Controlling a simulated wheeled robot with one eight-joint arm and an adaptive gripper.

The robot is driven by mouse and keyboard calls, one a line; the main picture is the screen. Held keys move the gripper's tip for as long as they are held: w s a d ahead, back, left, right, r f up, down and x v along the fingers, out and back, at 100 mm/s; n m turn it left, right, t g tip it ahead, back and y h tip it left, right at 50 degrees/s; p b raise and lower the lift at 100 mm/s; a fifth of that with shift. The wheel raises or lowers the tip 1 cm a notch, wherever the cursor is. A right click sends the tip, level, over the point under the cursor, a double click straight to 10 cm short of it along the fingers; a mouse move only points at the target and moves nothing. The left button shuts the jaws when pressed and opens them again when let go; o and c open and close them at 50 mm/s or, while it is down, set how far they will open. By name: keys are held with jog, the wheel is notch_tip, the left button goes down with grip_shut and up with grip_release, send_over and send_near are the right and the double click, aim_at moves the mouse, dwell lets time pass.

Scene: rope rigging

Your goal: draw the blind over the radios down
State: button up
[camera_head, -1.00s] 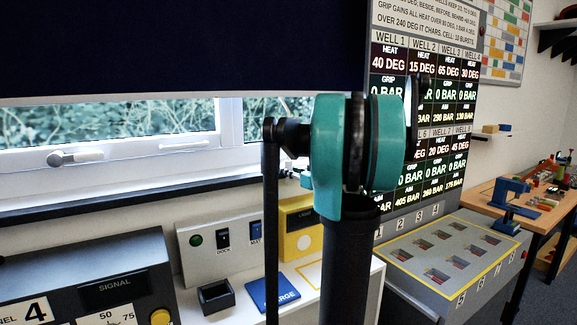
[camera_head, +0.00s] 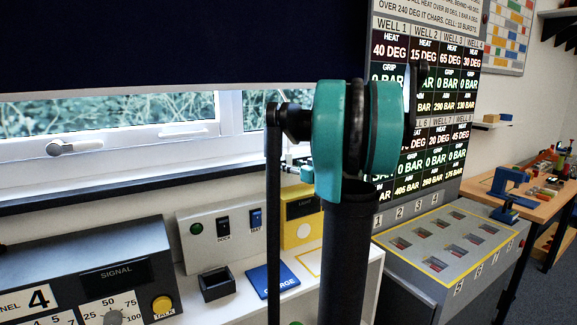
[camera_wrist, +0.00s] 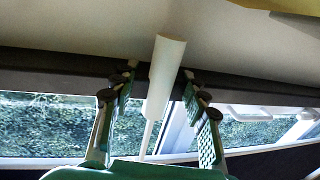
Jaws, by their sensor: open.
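The dark navy blind (camera_head: 180,40) covers the upper window in the head view, its pale bottom edge level above a strip of bare glass. A radio (camera_head: 90,285) with a dial, a 4 and a yellow talk button stands below at left. In the wrist view, which looks inverted, a white tapered pull (camera_wrist: 165,75) hangs on a thin pale cord. My gripper (camera_wrist: 160,85) is open, one finger on each side of the pull, with visible gaps. In the head view my gripper is mostly hidden behind my teal arm joint.
A window handle (camera_head: 72,147) sticks out from the frame at left. Below the dark sill strip (camera_head: 130,182) are a switch panel (camera_head: 222,235), a yellow box (camera_head: 301,216) and a small black tray (camera_head: 216,284). A tall display board (camera_head: 425,100) stands right of the blind.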

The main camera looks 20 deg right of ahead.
jog(key=v, duration=1.2)
